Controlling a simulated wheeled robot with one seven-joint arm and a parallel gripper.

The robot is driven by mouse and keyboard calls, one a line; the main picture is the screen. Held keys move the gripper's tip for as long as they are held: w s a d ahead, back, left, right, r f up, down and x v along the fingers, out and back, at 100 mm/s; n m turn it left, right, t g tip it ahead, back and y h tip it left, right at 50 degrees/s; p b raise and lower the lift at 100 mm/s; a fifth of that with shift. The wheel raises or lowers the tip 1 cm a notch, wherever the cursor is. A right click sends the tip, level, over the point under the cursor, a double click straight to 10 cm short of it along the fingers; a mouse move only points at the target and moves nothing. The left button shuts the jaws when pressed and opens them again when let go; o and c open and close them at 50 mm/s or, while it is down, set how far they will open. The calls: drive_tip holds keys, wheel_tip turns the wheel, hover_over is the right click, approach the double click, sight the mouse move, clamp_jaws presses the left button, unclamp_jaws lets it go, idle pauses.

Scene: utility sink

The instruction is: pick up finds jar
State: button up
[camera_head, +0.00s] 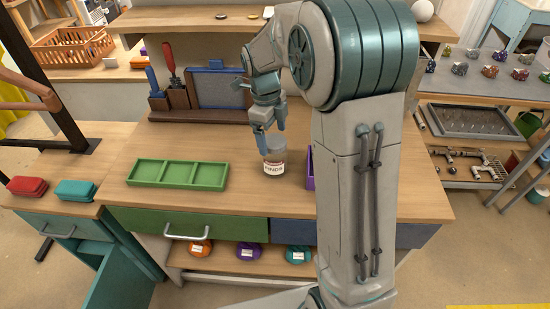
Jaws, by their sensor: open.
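The finds jar (275,170) stands upright on the wooden bench top, a clear jar with a white label that reads "FINDS". My gripper (270,138) points down at the jar's top, with its fingers apart and nothing seen held between them. One finger overlaps the jar's upper left edge in this view. I cannot tell whether the fingers touch the jar or are just in front of or above it.
A green three-part tray (178,174) lies left of the jar. A purple container (310,168) stands close on its right, partly hidden by my arm. A dark wooden rack (200,98) stands behind. Red (27,186) and teal (76,190) cases lie far left.

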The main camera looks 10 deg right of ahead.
sight(274, 157)
drive_tip(key=f, duration=0.2)
drive_tip(key=s+f, duration=0.1)
drive_tip(key=f, duration=0.1)
drive_tip(key=shift+d+f+p, duration=0.1)
drive_tip(key=shift+d+p, duration=0.15)
drive_tip(key=shift+p, duration=0.15)
drive_tip(key=shift+f, duration=0.5)
drive_tip(key=c, duration=1.2)
